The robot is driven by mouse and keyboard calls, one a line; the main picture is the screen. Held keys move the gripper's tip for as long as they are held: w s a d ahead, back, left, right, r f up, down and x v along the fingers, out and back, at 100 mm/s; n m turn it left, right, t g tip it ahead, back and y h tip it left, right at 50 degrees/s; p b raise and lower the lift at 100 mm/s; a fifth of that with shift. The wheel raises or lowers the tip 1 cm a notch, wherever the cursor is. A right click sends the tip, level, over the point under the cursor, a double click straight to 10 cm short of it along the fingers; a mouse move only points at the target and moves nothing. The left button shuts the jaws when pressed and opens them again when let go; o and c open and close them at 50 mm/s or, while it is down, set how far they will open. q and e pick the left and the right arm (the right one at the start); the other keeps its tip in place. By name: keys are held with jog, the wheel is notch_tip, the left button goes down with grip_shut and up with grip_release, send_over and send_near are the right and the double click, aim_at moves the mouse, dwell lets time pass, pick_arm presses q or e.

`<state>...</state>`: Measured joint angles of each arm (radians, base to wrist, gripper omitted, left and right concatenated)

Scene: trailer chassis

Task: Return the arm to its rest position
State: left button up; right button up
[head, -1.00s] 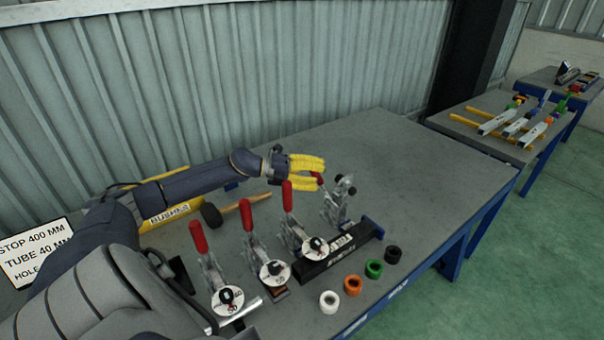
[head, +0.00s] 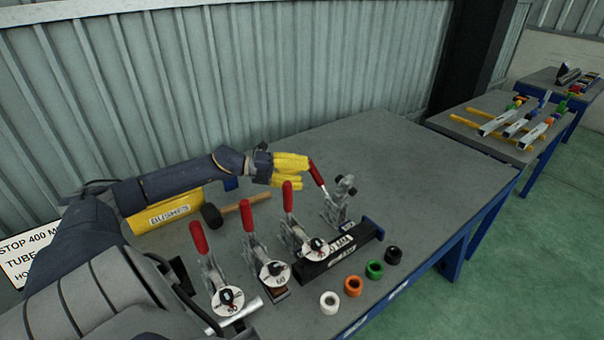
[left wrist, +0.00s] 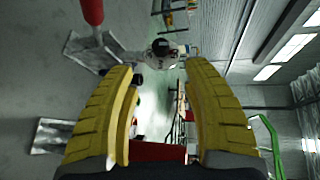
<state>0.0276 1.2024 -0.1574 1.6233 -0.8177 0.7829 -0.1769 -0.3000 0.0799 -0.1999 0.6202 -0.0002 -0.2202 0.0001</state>
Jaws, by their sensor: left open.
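My left gripper (head: 290,170), with yellow fingers, is above the grey workbench (head: 400,150), just left of the red handle (head: 316,173) of the farthest toggle clamp (head: 340,205). It looks apart from that handle and holds nothing. In the left wrist view the two yellow fingers (left wrist: 165,120) are spread with a gap between them. A red handle (left wrist: 92,10) shows at the upper left there, outside the fingers. My right gripper is not in view.
Several red-handled clamps (head: 200,237) stand along the bench. A yellow bushes bin (head: 165,213) and a mallet (head: 240,207) lie behind them. White (head: 329,302), orange (head: 353,286), green (head: 374,269) and black (head: 393,255) rings sit by the front edge. The bench's far right is clear.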

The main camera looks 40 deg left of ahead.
aim_at(337, 178)
pick_arm(q)
jog(key=shift+w, duration=0.1)
jog(key=shift+x, duration=5.9)
jog(key=shift+r, duration=0.1)
